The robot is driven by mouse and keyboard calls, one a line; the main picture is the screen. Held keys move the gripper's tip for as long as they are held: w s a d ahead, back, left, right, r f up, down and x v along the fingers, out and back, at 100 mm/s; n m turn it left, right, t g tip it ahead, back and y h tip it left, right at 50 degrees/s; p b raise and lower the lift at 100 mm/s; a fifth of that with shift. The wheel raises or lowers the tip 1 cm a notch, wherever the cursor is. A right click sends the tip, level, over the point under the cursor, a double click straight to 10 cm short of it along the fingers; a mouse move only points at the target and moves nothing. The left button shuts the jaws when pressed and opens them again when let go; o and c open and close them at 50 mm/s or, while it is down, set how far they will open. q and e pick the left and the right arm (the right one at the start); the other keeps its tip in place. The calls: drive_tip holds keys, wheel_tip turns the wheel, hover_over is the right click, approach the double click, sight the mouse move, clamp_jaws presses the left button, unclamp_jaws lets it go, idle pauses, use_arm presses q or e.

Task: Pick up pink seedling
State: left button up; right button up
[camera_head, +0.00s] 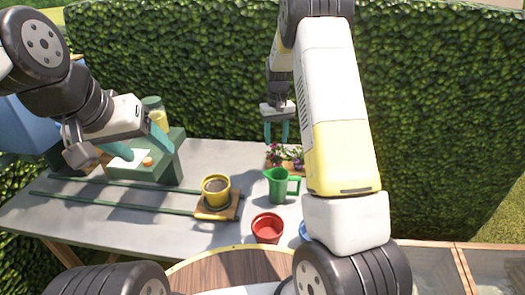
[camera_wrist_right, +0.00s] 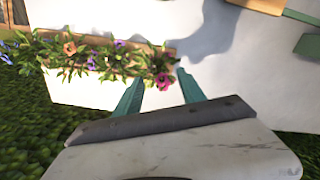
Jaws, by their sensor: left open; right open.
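A planter box of seedlings (camera_head: 285,158) sits at the back of the table, partly hidden by my right arm. In the right wrist view, its pink seedling (camera_wrist_right: 163,81) is at the right end of the row, next to orange, blue and purple blooms. My right gripper (camera_head: 277,138) is open and points down over the planter. In the right wrist view its two teal fingertips (camera_wrist_right: 160,76) appear on either side of the pink bloom; I cannot tell how far apart in depth they are. My left gripper (camera_head: 142,150) is open and empty at the left, by a green box.
A yellow pot of soil (camera_head: 215,190) stands on a wooden board. A green jug (camera_head: 278,185), a red pot (camera_head: 267,227) and a partly hidden blue item (camera_head: 303,231) are nearby. The green box (camera_head: 163,172) stands left. A hedge (camera_head: 190,70) rises behind the table.

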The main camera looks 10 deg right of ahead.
sight(278, 153)
drive_tip(key=f, duration=0.7)
drive_tip(key=shift+w+d+f, duration=0.1)
drive_tip(key=shift+d+f, duration=0.1)
drive_tip(key=shift+d, duration=0.2)
clamp_jaws()
